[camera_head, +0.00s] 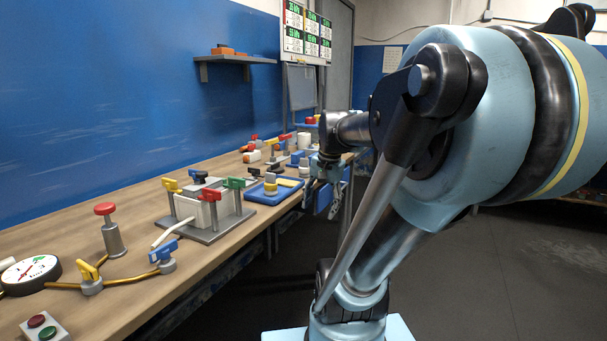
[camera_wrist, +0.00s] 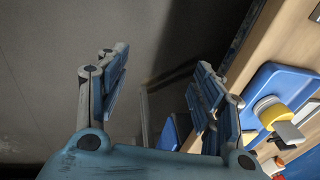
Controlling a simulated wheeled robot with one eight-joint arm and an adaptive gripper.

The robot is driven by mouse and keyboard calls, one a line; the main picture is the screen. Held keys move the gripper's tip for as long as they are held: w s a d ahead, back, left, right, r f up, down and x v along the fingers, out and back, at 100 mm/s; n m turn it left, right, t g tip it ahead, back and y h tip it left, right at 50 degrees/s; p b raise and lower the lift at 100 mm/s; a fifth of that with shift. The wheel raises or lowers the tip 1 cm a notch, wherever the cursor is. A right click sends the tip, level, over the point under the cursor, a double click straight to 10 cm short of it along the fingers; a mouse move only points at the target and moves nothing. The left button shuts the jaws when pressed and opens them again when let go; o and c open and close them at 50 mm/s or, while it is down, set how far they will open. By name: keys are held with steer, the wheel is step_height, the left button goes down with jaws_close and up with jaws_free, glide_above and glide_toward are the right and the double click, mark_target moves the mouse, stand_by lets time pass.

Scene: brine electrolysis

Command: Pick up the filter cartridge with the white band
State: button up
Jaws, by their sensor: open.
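My gripper (camera_head: 322,196) is open and empty, just off the front edge of the bench beside the blue tray. I cannot tell a white-banded filter cartridge for sure; small white and red cylinders (camera_head: 251,157) lie farther back.
A grey rack with red, green and yellow valve handles (camera_head: 207,208) stands left of the tray. A gauge (camera_head: 30,274), a red-knobbed post (camera_head: 112,232) and valves on a pipe are at the near left. Floor right of the bench is clear.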

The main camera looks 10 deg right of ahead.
steer(key=w+d+r+m+y, duration=0.1)
steer(key=w+d+r+m, duration=0.1)
steer(key=w+r+m, duration=0.85)
steer(key=m+y, duration=0.2)
steer(key=m, duration=0.5)
glide_toward(304, 167)
steer(key=f, duration=0.1)
steer(key=w+a+f, duration=0.1)
steer(key=w+f, duration=0.1)
steer(key=shift+a, duration=0.3)
steer(key=shift+x, duration=2.65)
steer(key=shift+s+d, duration=0.1)
steer(key=shift+s, duration=0.05)
steer(key=c, duration=1.4)
